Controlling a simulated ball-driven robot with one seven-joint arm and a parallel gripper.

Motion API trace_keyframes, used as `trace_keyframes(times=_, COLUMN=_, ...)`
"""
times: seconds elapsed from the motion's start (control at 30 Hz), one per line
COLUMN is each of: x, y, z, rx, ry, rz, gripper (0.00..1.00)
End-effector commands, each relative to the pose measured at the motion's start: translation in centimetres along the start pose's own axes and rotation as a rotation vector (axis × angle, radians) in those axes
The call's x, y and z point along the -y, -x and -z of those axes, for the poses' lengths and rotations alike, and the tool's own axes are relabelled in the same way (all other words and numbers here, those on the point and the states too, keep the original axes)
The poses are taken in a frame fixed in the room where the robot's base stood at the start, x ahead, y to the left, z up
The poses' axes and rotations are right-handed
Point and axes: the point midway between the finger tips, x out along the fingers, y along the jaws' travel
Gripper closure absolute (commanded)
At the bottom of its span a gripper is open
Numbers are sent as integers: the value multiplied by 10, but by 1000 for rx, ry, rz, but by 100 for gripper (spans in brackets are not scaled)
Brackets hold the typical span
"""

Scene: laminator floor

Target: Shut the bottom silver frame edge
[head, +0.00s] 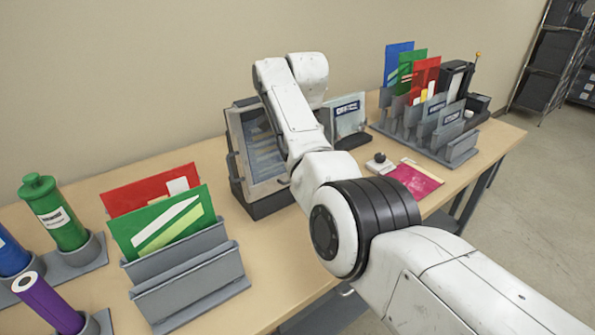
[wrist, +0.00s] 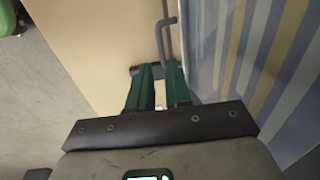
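The silver frame (head: 231,135) stands tilted up on a dark base on the table, its panel a blue-grey sheet with stripes. The panel (wrist: 262,50) fills the right of the wrist view, with a pale metal edge along its left side. A grey bent handle (wrist: 159,42) runs beside that edge. My gripper (wrist: 159,68) has two green fingers with a narrow gap between them, at the handle's lower end. I cannot tell whether they touch it. In the head view my arm hides the gripper and part of the frame. I cannot make out which edge is open.
A grey rack (head: 190,285) with red and green folders stands left of the frame. Green, blue and purple cylinders stand at far left. A grey file sorter (head: 460,150) stands at back right. A pink sheet (head: 415,180) and a small black-knobbed device (head: 379,164) lie right of the frame.

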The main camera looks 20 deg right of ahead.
Motion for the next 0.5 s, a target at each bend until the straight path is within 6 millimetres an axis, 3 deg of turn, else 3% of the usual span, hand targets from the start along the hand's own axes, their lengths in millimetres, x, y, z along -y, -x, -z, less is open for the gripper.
trace_keyframes(times=0.2, x=0, y=34, z=0, rx=1, ry=0, rz=1, gripper=82)
trace_keyframes(times=0.5, x=0, y=46, z=0, rx=1, ry=0, rz=-1, gripper=82)
